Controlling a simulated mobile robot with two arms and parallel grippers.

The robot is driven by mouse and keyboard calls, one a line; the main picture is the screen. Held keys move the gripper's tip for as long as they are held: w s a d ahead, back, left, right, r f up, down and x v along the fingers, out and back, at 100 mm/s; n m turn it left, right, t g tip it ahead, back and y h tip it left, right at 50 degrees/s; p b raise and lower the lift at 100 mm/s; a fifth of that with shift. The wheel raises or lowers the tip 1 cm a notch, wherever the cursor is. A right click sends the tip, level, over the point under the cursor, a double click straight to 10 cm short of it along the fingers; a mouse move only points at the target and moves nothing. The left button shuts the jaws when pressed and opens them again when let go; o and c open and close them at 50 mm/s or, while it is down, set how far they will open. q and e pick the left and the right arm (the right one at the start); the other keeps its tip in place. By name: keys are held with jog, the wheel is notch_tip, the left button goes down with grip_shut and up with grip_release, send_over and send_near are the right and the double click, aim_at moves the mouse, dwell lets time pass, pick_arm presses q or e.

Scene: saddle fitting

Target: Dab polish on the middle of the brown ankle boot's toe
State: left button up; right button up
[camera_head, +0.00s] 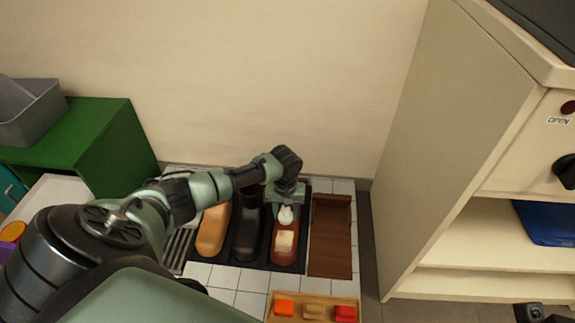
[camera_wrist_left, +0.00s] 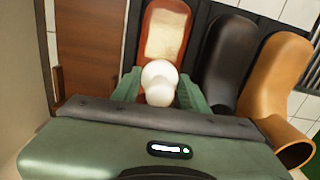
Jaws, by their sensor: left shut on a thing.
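The reddish-brown ankle boot (camera_head: 287,257) lies in the dark tray, the rightmost of three pieces of footwear, partly under my left gripper. It also shows at the top of the left wrist view (camera_wrist_left: 151,45). A cream rectangular patch (camera_head: 285,240) covers part of its top; it shows in the wrist view too (camera_wrist_left: 165,35). My left gripper (camera_head: 286,207) is shut on a white, rounded dabber (camera_wrist_left: 160,82). In the wrist view the dabber overlaps the near edge of the boot; I cannot tell whether they touch.
A black boot (camera_head: 246,240) and a tan boot (camera_head: 212,232) lie left of the brown one. A brown wooden rack (camera_head: 331,240) stands right of it. A light wooden tray (camera_head: 312,298) with small coloured blocks is in front. A tall cream cabinet (camera_head: 455,140) bounds the right side.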

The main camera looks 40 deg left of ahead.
pick_arm(q)
notch_tip(320, 180, up, 3)
jog(key=shift+f+p, duration=0.2)
jog(key=shift+p, duration=0.95)
jog(key=shift+w, duration=0.1)
